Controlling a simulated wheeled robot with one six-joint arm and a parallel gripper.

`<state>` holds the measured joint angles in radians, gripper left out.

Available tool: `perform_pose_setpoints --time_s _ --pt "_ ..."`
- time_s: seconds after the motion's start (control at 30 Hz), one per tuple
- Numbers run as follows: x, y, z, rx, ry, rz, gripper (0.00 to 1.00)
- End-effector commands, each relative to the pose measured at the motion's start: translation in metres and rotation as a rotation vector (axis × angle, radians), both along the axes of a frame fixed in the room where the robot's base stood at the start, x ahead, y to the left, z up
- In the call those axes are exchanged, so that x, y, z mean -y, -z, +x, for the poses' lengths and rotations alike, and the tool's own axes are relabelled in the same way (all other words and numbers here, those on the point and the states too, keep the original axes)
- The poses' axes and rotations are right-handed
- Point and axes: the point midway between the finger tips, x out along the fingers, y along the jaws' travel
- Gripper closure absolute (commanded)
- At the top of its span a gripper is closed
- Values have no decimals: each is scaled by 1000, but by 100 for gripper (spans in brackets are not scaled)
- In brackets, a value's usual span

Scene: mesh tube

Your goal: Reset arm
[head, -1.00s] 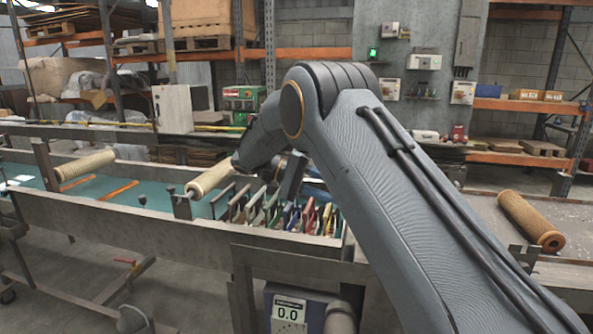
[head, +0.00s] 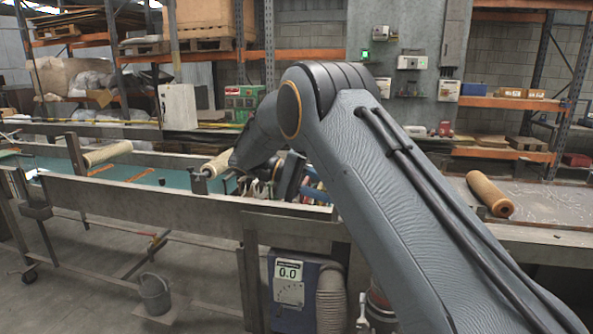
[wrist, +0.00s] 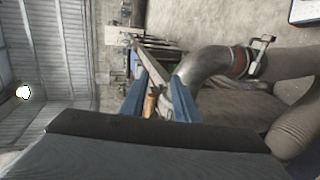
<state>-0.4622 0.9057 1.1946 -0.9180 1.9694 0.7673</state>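My grey arm (head: 385,170) crosses the head view from the lower right up to the centre and bends down to the left at its elbow. In the wrist view my gripper (wrist: 155,88) shows two blue fingers set apart, so it is open. A small orange-brown thing (wrist: 151,104) shows between the fingers; I cannot tell how far off it is, and it does not look gripped. In the head view the gripper is mostly hidden behind my arm.
A long metal bench (head: 150,205) crosses in front, with pale rolls (head: 107,153) and a tool rack partly behind my arm. A tan roll (head: 489,194) lies on the right-hand table. Shelving and a grey wall panel stand behind.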

Motion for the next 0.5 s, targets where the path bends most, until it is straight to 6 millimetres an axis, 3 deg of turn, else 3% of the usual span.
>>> perform_pose_setpoints --time_s 0.5 --pt "47 44 -22 -123 -34 243 72"
